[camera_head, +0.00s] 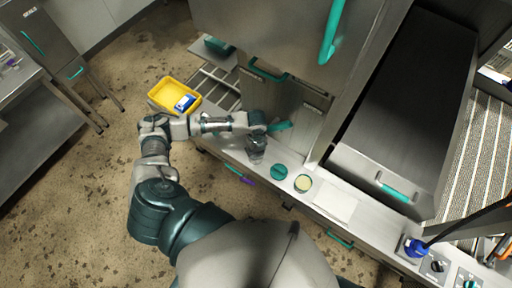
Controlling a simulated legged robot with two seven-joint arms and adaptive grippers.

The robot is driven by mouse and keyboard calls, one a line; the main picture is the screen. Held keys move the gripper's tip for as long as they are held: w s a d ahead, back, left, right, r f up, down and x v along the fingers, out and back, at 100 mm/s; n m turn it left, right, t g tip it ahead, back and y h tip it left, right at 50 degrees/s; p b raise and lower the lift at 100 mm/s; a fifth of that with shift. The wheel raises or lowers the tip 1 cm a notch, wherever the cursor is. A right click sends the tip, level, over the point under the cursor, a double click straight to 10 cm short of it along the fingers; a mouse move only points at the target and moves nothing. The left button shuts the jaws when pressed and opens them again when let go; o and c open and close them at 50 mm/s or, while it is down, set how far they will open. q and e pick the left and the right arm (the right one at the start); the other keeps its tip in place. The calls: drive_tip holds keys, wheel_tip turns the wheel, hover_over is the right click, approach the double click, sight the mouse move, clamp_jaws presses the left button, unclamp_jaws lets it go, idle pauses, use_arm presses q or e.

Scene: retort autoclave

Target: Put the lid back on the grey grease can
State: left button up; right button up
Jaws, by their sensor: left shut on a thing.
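My left gripper (256,157) is dark and points down at the steel ledge, at the end of the arm that comes in from the left. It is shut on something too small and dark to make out. Just right of it, a round teal disc (279,171), which looks like the lid, shows on the ledge. I see a small gap between it and the gripper. The open grease can (303,183) is to the right of the disc, with pale cream contents showing inside a dark rim. My right gripper is not in view.
A white sheet or plate (336,201) lies right of the can. A steel cabinet with teal handles (333,32) rises behind the ledge. A yellow tray (174,96) holding a blue and white item (185,103) is at the left. A blue item (414,247) stands far right.

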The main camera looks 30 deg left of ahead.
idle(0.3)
use_arm(q)
drive_tip(key=o, duration=1)
drive_tip(key=shift+o, duration=1.4)
wheel_tip(320, 180, up, 2)
drive_tip(key=p, duration=0.3)
drive_tip(key=shift+r, duration=0.2)
drive_tip(key=shift+r+p, duration=0.85)
drive_tip(key=shift+r, duration=1.45)
